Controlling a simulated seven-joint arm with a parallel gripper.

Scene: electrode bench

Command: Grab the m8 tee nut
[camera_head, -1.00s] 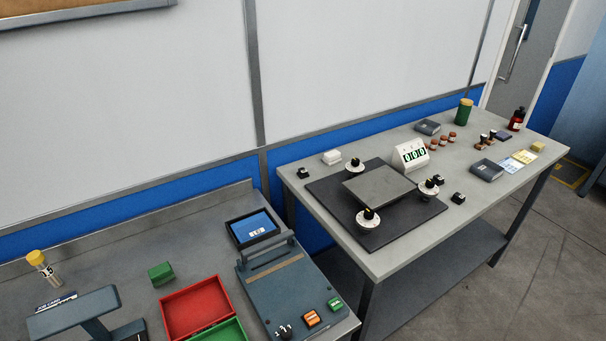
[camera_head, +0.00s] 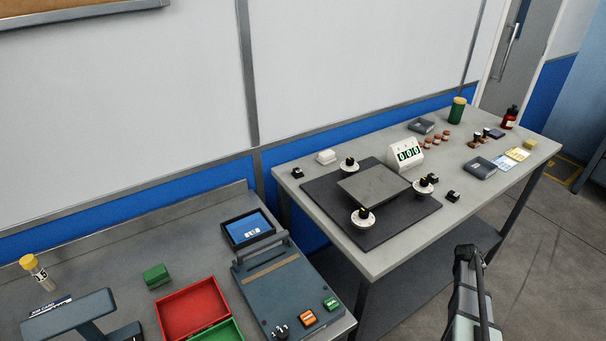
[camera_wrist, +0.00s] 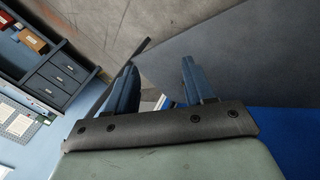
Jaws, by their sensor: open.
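I cannot pick out an m8 tee nut in either view. Several small items, including reddish-brown pieces (camera_head: 435,140), stand on the right bench (camera_head: 330,222), too small to identify. My gripper (camera_wrist: 158,82) is open in the wrist view, with its two blue fingers apart and nothing seen held between them. In the head view my gripper and arm show at the lower right, in front of the right bench's front edge and apart from the items on it.
The right bench holds a dark mat (camera_head: 330,205) with a grey plate and dials, a counter (camera_head: 404,154), a green jar (camera_head: 456,110) and a red bottle (camera_head: 509,118). The left bench holds a red tray (camera_head: 191,309), a green block (camera_head: 157,275) and a blue-grey device (camera_head: 285,285).

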